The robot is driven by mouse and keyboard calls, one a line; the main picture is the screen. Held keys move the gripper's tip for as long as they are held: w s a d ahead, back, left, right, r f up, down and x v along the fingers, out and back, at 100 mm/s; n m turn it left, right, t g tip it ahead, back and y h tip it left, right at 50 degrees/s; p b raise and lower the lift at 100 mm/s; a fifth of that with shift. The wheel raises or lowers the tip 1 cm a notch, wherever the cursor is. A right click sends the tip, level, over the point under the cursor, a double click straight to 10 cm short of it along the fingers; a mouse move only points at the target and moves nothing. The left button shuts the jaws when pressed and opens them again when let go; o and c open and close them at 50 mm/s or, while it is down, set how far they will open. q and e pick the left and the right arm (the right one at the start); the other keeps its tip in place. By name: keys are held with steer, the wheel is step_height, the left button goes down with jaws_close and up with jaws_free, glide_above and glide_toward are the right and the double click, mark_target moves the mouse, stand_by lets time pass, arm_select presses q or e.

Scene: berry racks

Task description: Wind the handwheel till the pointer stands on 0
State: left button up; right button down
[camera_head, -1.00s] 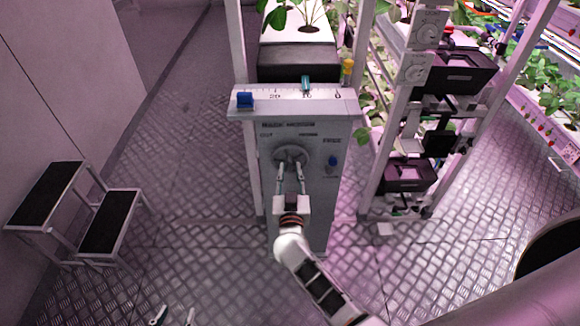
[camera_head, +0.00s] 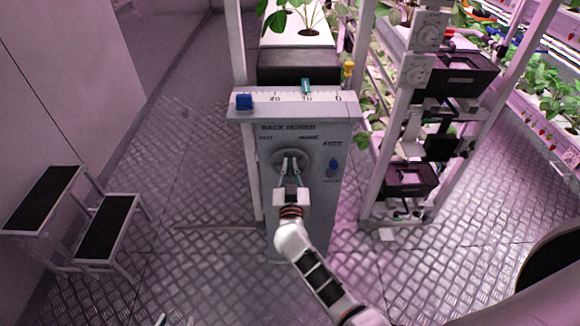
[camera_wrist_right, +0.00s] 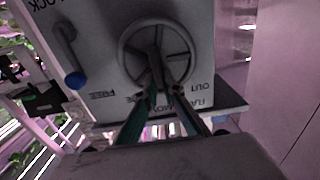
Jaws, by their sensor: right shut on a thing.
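The grey handwheel (camera_head: 278,160) is on the front of the rack mover cabinet (camera_head: 315,215). The wheel also shows in the wrist view (camera_wrist_right: 125,52), with a spoke and hub. My right gripper (camera_head: 290,162) is shut on the handwheel near its hub, and its fingers hide part of it. The teal pointer (camera_head: 306,86) stands at about 10 on the white scale (camera_head: 290,97), which reads 20, 10, 0 from left to right. My left gripper (camera_head: 175,321) barely shows at the bottom edge, its tips apart and empty.
A blue-tipped lever (camera_head: 333,165) is right of the wheel; in the wrist view its tip (camera_wrist_right: 77,79) is near FREE. A blue block (camera_head: 244,101) sits at the scale's left end. A step stool (camera_head: 105,225) stands left. Shelving (camera_head: 410,130) stands right.

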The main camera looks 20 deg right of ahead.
arm_select(q)
steer(key=shift+r, duration=0.1)
step_height(320, 180, down, 9)
steer(key=a+b, duration=0.1)
steer(key=b, duration=0.8)
steer(key=shift+s+a+y+b, duration=0.2)
steer(key=shift+y+b, duration=0.1)
arm_select(e)
steer(key=shift+s+d+f+m, duration=0.1)
steer(key=shift+f+m, duration=0.75)
steer(key=shift+m, duration=4.8)
steer(key=shift+w+f+m, duration=0.1)
steer(key=shift+f+m, duration=0.8)
steer(key=shift+m, duration=4.7)
steer(key=shift+s+d+f+m, duration=0.1)
steer(key=shift+f+m, duration=0.75)
steer(key=shift+m, duration=4.8)
